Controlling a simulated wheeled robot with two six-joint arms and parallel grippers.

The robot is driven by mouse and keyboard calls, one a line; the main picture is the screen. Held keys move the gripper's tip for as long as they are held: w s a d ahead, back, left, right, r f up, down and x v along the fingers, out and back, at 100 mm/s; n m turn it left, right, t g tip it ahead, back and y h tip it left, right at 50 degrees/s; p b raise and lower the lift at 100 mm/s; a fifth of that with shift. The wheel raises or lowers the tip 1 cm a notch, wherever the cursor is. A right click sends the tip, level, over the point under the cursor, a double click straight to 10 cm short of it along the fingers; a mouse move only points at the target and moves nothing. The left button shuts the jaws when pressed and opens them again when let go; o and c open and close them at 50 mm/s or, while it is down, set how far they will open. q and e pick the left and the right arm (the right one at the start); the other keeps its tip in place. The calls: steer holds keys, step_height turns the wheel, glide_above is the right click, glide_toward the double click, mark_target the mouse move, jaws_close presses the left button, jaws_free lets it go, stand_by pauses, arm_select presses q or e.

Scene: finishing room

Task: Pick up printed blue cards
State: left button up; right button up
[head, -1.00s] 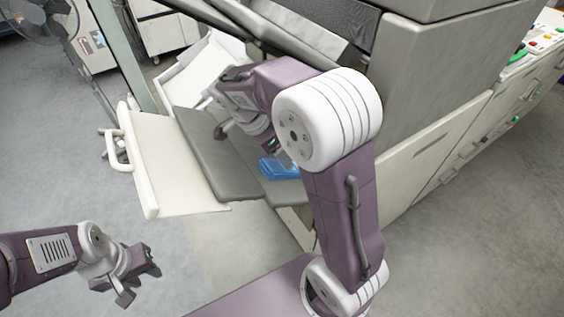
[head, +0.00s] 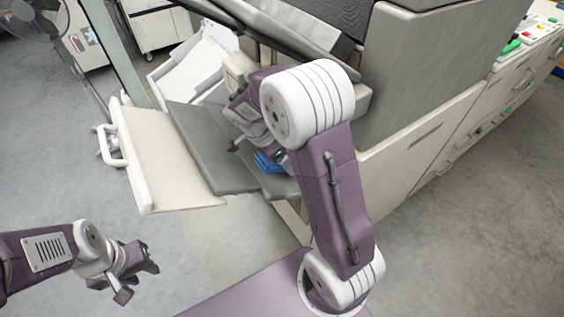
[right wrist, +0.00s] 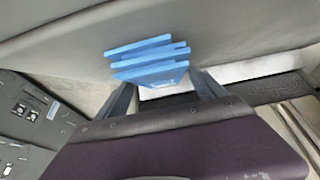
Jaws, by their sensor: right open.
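The blue cards (head: 264,163) lie in a small, uneven stack on the grey output tray (head: 228,178) of the machine. In the right wrist view the stack (right wrist: 148,62) shows fanned edges, in front of and partly between the fingers. My right gripper (right wrist: 163,80) is open, its fingers on either side of the stack's near end; I cannot tell whether they touch it. In the head view my right arm partly covers the cards and hides the right fingertips. My left gripper (head: 138,282) is open and empty, low at the left above the floor.
The large grey machine (head: 430,80) stands close behind and right of the tray. A cream panel with a handle (head: 160,165) juts out left of it. A fan (head: 30,15) stands at the back left. The floor (head: 50,160) at left is clear.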

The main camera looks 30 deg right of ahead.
steer(key=shift+f+b, duration=0.25)
steer(key=shift+b, duration=0.15)
steer(key=shift+c, duration=0.3)
steer(key=c, duration=1.6)
steer(key=shift+c, duration=0.2)
